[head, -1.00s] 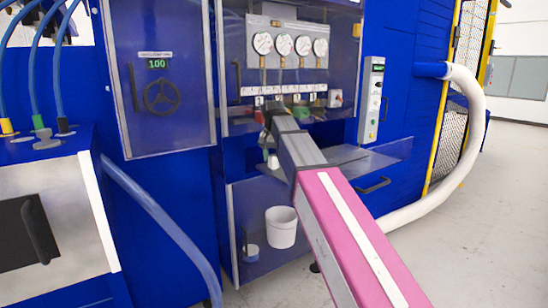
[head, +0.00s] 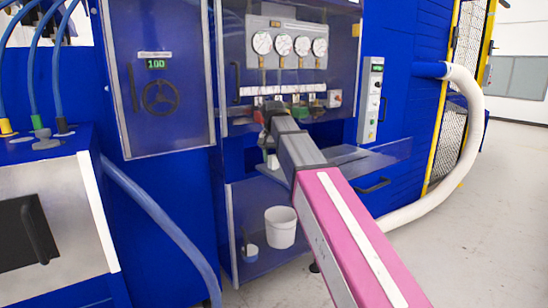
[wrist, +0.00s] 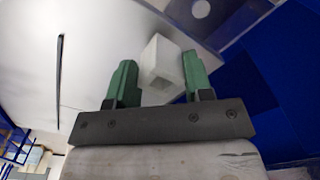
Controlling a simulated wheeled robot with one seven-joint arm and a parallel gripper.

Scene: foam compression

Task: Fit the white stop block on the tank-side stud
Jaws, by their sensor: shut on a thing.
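The white stop block (wrist: 163,62) is between the two green fingers of my gripper (wrist: 160,80) in the wrist view, and the gripper is shut on it. The block looks tilted in that view. In the head view my gripper (head: 269,150) is small, in the open bay below the gauges, and a small white shape (head: 272,162), likely the block, shows at its lower end. My arm hides part of the bay. I cannot make out the tank-side stud in either view.
Several round gauges (head: 283,44) are on the panel above a row of white tags. A clear shelf (head: 375,155) juts out right of my gripper. A white bucket (head: 281,227) stands below. A blue door with a handwheel (head: 160,97) is at left.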

